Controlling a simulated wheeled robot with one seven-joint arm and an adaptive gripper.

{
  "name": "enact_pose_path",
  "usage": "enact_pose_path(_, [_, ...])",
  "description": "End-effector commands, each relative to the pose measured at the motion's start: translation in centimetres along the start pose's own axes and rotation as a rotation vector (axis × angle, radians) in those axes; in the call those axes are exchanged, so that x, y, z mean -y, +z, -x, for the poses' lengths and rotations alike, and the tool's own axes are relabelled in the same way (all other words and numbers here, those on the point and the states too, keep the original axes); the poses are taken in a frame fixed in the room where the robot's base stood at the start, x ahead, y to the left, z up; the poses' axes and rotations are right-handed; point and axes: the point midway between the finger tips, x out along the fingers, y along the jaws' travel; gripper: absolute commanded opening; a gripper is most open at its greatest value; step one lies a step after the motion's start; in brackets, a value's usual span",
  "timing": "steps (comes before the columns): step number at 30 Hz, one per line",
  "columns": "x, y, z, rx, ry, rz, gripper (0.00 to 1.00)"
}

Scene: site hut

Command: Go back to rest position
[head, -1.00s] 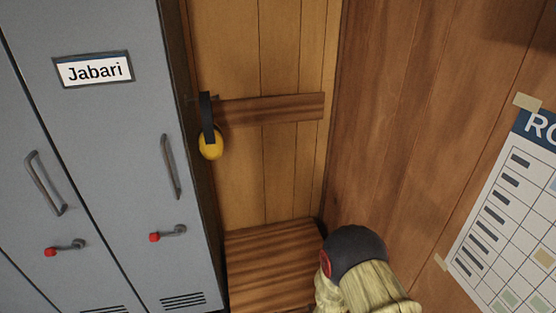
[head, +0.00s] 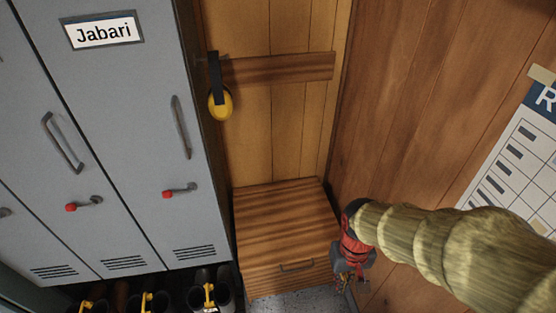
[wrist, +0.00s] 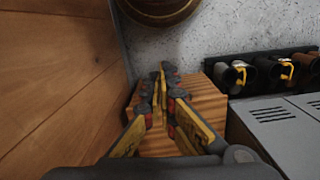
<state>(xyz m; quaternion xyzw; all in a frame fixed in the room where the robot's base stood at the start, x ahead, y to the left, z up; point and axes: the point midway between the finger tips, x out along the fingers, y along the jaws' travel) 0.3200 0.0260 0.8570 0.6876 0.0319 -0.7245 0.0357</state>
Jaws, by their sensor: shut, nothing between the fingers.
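My gripper (head: 349,280) is at the right of the wooden chest in the head view, close to the right-hand plank wall, at the end of my yellowish sleeved arm. Its fingers point down. In the wrist view my gripper (wrist: 163,78) has its yellow and black fingers together with nothing between them. The striped wooden chest (wrist: 205,105) lies behind the fingers there.
Grey lockers (head: 120,180) with red-tipped latches stand at left, one labelled Jabari. Boots (head: 208,295) sit below them. The wooden chest (head: 285,215) fills the corner. Yellow ear defenders (head: 220,104) hang above it. A chart (head: 515,165) is on the right wall.

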Motion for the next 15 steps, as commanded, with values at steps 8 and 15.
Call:
enact_pose_path(8, [-1.2,2.8,13.8,-0.264,0.002,-0.050,0.00])
enact_pose_path(15, [-2.1,3.6,22.0,-0.503,0.014,-0.082,0.00])
